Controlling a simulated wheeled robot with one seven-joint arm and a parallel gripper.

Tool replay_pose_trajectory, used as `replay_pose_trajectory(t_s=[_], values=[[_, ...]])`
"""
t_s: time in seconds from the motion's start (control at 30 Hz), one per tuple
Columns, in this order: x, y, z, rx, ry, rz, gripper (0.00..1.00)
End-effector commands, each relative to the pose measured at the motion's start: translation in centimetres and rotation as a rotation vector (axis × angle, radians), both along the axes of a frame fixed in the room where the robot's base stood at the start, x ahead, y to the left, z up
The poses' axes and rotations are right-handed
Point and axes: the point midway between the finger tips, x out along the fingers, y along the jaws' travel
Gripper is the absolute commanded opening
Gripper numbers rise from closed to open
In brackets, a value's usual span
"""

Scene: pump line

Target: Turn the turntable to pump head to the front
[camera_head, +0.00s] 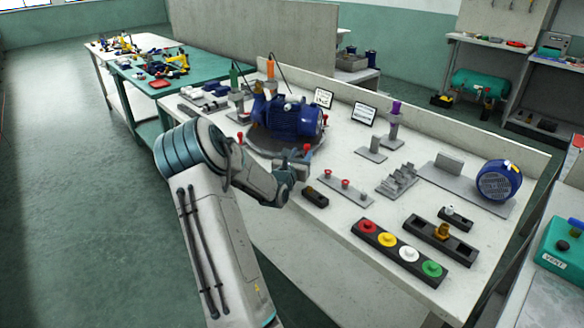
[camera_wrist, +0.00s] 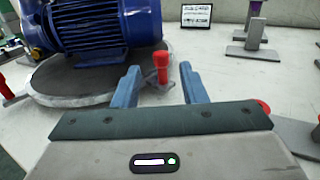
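The turntable (camera_head: 257,144) is a round grey disc on the bench. A blue finned pump unit (camera_head: 285,117) stands on it. In the wrist view the turntable (camera_wrist: 75,98) fills the left side, with the blue unit (camera_wrist: 95,25) above it. A red-capped upright handle (camera_wrist: 162,62) stands at its right edge. My gripper (camera_wrist: 159,77) is open and its two blue fingers point towards this handle, which shows between them; I cannot tell whether they touch it. In the head view my gripper (camera_head: 297,161) is at the turntable's front right edge.
A small black block (camera_head: 315,195) and a grey plate with red knobs (camera_head: 345,191) lie right of my gripper. A button strip (camera_head: 400,249) is at the front edge. Two small display panels (camera_head: 363,115) stand behind. A low wall (camera_head: 440,131) closes the bench's back.

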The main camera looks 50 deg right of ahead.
Motion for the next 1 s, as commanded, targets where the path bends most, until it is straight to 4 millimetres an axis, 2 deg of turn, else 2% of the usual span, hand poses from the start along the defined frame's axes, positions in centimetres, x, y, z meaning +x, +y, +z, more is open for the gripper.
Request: replay_pose_trajectory(t_s=[0.03,0.2,0.4,0.53,0.8,0.93,1.0], values=[[-0.2,1.2,0.0,0.002,-0.001,0.001,0.38],[-1.1,4.4,-0.1,0.002,0.000,0.002,0.38],[-1.7,6.9,0.0,0.001,0.000,0.002,0.38],[-1.9,7.6,0.0,0.000,0.000,0.002,0.38],[-2.0,7.6,0.0,0.000,0.000,0.001,0.38],[-2.1,7.8,0.3,0.003,-0.017,-0.011,0.02],[-2.4,8.1,0.9,0.011,-0.054,-0.038,0.00]])
